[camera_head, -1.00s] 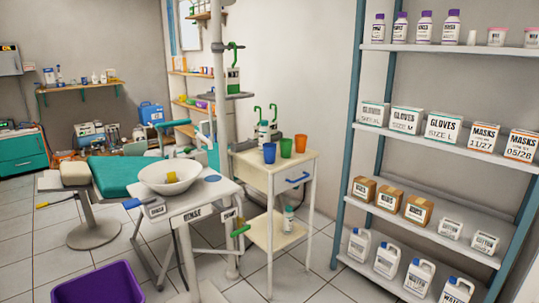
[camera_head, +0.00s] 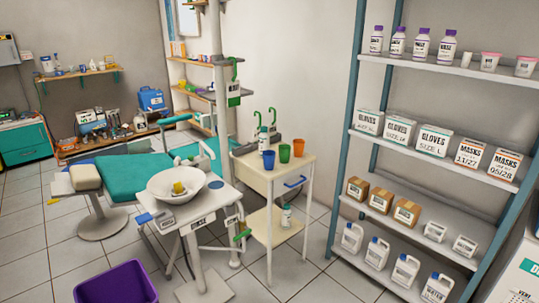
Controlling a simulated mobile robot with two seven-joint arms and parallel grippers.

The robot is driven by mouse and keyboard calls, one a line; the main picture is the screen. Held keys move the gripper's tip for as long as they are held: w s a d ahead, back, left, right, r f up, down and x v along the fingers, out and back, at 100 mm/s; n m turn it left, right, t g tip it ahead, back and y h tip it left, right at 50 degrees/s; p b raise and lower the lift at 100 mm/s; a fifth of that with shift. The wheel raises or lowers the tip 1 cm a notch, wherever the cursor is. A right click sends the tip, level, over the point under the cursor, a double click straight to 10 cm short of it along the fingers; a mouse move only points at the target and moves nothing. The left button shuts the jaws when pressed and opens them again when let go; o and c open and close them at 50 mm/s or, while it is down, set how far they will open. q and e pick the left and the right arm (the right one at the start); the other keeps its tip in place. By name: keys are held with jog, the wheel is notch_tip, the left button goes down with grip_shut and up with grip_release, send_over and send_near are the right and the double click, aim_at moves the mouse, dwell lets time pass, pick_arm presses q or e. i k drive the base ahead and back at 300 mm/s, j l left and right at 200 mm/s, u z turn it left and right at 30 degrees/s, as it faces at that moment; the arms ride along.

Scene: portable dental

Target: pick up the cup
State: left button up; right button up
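Three cups stand in a row on top of the cream side cart (camera_head: 248,166): a blue cup (camera_head: 268,160), a green cup (camera_head: 284,153) and an orange cup (camera_head: 299,147). All three are upright. The pictures do not show which one the task means. Neither of my grippers is in view.
A white bowl (camera_head: 160,186) holding a yellow object (camera_head: 178,188) sits on a small stand left of the cart. A purple bin (camera_head: 116,283) is at the front left. Stocked shelves (camera_head: 450,158) stand at right. The teal dental chair (camera_head: 130,172) is behind the bowl.

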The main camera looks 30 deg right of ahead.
aim_at(269, 161)
jog(key=i+l+z, duration=0.1)
jog(key=l, duration=0.35)
jog(key=i+l, duration=0.25)
jog(key=l, duration=0.15)
jog(key=i+l+z, duration=0.15)
jog(key=l, duration=0.25)
jog(key=i+l+z, duration=0.1)
jog(key=i+l, duration=0.4)
jog(key=l, duration=0.25)
jog(key=l+z, duration=0.05)
